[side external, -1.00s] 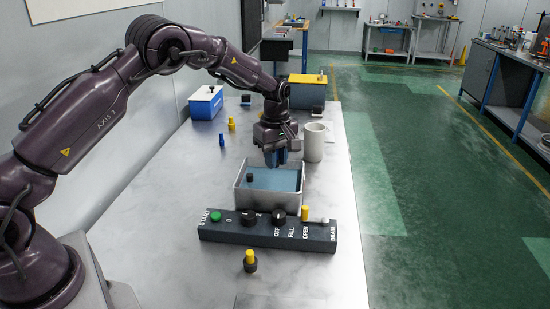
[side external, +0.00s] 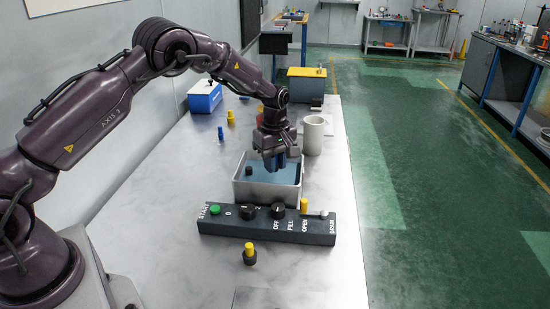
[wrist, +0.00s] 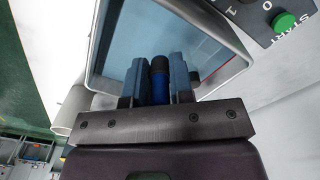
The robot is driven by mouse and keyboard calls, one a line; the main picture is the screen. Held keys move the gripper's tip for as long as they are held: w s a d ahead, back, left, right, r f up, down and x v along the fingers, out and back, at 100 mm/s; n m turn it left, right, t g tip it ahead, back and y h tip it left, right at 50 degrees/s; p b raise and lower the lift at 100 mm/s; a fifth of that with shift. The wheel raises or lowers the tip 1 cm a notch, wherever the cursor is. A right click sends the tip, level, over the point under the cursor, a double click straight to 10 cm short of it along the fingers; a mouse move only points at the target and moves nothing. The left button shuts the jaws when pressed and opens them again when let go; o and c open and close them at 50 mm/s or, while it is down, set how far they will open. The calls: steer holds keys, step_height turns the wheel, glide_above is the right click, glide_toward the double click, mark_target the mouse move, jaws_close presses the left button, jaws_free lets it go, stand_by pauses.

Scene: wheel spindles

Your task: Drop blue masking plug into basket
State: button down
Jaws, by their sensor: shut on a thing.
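My gripper (side external: 275,165) points down over the open white basket with a blue interior (side external: 240,191), its fingers reaching to about the rim. In the wrist view my gripper (wrist: 160,75) is shut on the blue masking plug (wrist: 160,82). The plug is blue with a dark end and sits between the two blue-grey fingers. The basket's light wall (wrist: 92,60) shows around the fingertips there. In the side view the fingers hide the held plug. A dark round piece (side external: 249,170) is inside the basket on the left.
A dark control panel (side external: 320,237) with knobs and a green button stands in front of the basket. A white cylinder (side external: 313,136) stands behind right. Another blue peg (side external: 220,134) and a yellow one (side external: 230,117) stand back left. A yellow-topped peg (side external: 250,253) stands in front.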

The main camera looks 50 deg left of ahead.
steer(key=shift+f, duration=0.15)
steer(key=c, duration=0.9)
jaws_free()
